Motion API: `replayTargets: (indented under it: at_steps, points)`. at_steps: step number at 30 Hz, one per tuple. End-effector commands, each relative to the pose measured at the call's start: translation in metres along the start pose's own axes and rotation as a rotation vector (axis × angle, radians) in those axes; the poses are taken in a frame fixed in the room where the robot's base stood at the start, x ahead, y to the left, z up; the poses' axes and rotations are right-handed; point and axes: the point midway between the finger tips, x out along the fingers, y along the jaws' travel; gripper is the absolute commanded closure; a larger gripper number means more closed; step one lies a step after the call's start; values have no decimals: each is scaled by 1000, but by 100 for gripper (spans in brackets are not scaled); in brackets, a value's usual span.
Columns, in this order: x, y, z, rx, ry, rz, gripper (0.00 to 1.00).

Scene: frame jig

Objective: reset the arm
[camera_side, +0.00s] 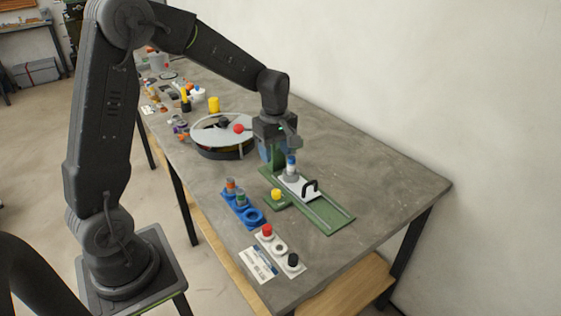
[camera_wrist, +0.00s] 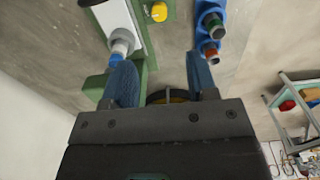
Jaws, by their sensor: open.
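My gripper (camera_wrist: 160,85) is open, with its two blue fingers apart and nothing between them in the wrist view. In the side view my gripper (camera_side: 271,156) hangs over the far end of the green jig base (camera_side: 336,218). A white slide plate (camera_side: 299,187) with a black handle (camera_side: 310,187) sits on that base. A white and blue cylinder (camera_side: 291,168) stands on the plate close to my gripper. In the wrist view this cylinder (camera_wrist: 120,45) is just beyond the left finger; I cannot tell whether they touch.
A yellow button (camera_side: 276,194) sits beside the jig. A blue holder (camera_side: 240,209) carries capped cylinders. A white panel (camera_side: 280,250) has red and black knobs. A round turntable (camera_side: 222,138) with a red ball stands behind left. The table's right end is clear.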

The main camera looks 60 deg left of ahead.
Motion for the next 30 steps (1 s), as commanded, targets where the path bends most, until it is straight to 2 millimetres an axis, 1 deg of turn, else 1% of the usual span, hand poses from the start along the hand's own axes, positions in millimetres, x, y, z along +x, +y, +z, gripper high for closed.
replayTargets:
  at_steps: [2,5,6,8,9,11,12,14,15,18,21,24,27,30]
  points:
    - [-14,-6,8,68,8,27,47]
    - [-40,-22,24,221,27,74,47]
    - [-51,-31,31,298,38,97,47]
    - [-67,-46,43,424,58,131,47]
    - [-76,-56,50,506,73,154,47]
    - [-89,-73,61,630,98,187,47]
    - [-96,-84,68,712,116,208,47]
    - [-105,-101,77,835,146,238,47]
    - [-110,-113,83,918,168,258,47]
    - [-119,-142,96,1113,227,304,47]
    - [-122,-166,105,1283,285,339,47]
    - [-122,-184,111,1411,334,363,47]
    - [-121,-194,114,1489,366,376,47]
    - [-120,-198,115,1525,380,380,47]
